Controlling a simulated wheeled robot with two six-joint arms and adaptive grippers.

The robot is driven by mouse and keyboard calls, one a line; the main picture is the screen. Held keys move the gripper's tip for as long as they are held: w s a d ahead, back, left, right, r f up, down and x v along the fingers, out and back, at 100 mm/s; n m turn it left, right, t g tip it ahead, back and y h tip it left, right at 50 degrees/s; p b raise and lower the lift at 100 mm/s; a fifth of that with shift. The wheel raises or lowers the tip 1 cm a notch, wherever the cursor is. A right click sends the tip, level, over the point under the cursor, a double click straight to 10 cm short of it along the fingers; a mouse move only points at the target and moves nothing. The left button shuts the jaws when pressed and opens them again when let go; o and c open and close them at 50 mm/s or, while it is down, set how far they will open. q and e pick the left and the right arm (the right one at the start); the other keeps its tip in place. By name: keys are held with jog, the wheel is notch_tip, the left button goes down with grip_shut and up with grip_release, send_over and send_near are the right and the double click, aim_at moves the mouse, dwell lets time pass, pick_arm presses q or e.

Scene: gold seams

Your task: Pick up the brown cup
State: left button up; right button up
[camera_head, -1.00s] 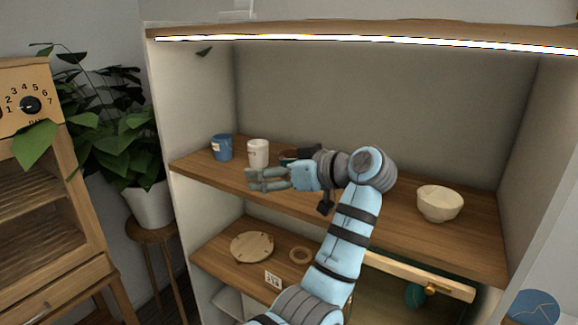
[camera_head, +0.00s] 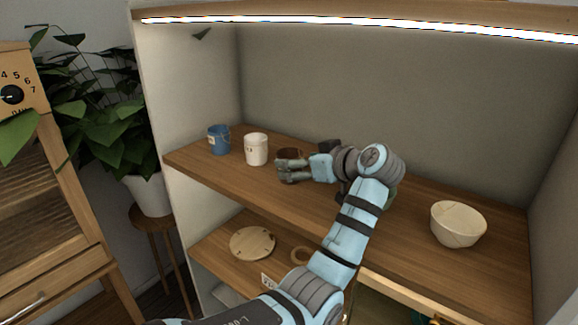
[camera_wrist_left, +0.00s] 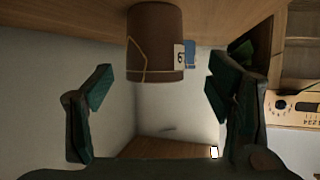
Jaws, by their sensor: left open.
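The brown cup (camera_head: 290,152) stands on the upper shelf, to the right of a white cup, and is partly hidden behind my left gripper (camera_head: 283,170). My right gripper is not in view.
A white cup (camera_head: 256,149) and a blue cup (camera_head: 219,139) stand to the left on the upper shelf (camera_head: 215,173). A cream bowl (camera_head: 458,224) stands on the right.

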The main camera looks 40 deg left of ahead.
pick_arm(q)
jog(key=x, duration=0.2)
jog(key=p+x, duration=0.1)
jog(key=x, duration=0.1)
jog(key=shift+w+a, duration=0.3)
jog(key=shift+w, duration=0.2)
jog(key=shift+a+f, duration=0.1)
jog(key=shift+a, duration=0.2)
jog(key=shift+s, duration=0.15)
jog(key=c, duration=1.4)
